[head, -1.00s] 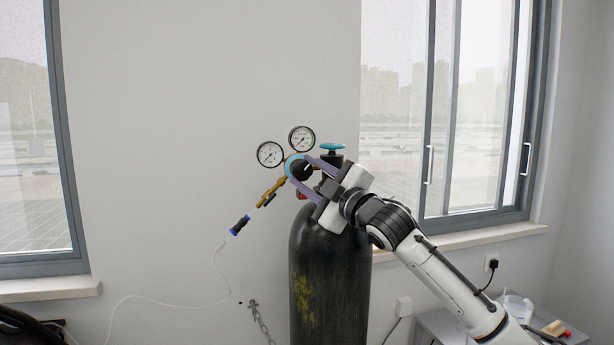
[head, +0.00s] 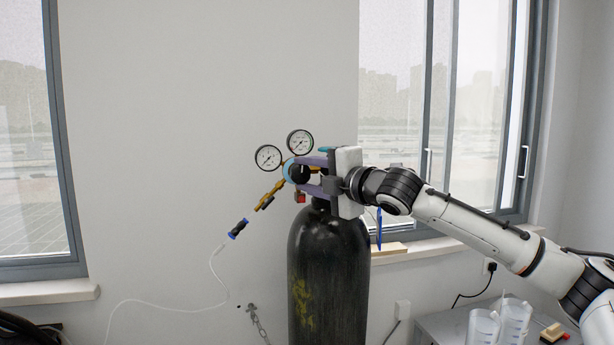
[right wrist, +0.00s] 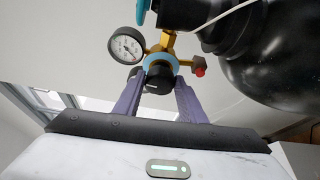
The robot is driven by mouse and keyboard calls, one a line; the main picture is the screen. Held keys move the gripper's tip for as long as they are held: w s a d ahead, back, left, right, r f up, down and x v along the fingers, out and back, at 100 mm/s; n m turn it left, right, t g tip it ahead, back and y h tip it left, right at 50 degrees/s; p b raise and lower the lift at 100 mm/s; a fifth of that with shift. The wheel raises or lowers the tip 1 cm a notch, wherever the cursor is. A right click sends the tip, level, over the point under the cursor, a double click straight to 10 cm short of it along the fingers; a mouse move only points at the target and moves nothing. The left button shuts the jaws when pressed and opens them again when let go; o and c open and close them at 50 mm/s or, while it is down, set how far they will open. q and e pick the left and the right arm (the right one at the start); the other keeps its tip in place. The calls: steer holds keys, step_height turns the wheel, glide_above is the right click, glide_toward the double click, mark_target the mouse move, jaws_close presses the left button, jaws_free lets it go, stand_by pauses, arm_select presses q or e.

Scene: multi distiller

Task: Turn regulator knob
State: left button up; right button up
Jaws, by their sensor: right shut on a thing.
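The black regulator knob (head: 299,173) sits at the front of the brass regulator, below two round gauges (head: 268,157), at the top of a black gas cylinder (head: 328,260). My right gripper (head: 303,173) comes from the right with its purple fingers above and below the knob, shut on it. In the right wrist view the knob (right wrist: 158,80) is between the two fingertips, in front of a light blue ring (right wrist: 160,60). One gauge (right wrist: 127,46) shows there to the left of the knob. My left gripper is not in view.
A blue-ended connector (head: 238,229) with a thin hose hangs at the regulator's lower left. A chain (head: 257,322) hangs on the wall left of the cylinder. Beakers (head: 514,315) stand on a low table at the lower right. The wall left of the regulator is clear.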

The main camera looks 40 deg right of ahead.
steer(key=shift+f, duration=0.1)
stand_by(0.3)
steer(key=o, duration=1.1)
steer(key=shift+c, duration=0.2)
steer(key=shift+s+b, duration=0.45)
steer(key=shift+b, duration=0.15)
steer(key=s+b, duration=0.4)
steer(key=shift+a+f, duration=0.1)
steer(key=shift+a, duration=0.15)
steer(key=b, duration=0.2)
glide_toward(305, 177)
steer(key=s, duration=0.1)
steer(key=shift+s+a+r, duration=0.1)
steer(key=shift+a+r, duration=0.15)
steer(key=shift+r, duration=0.1)
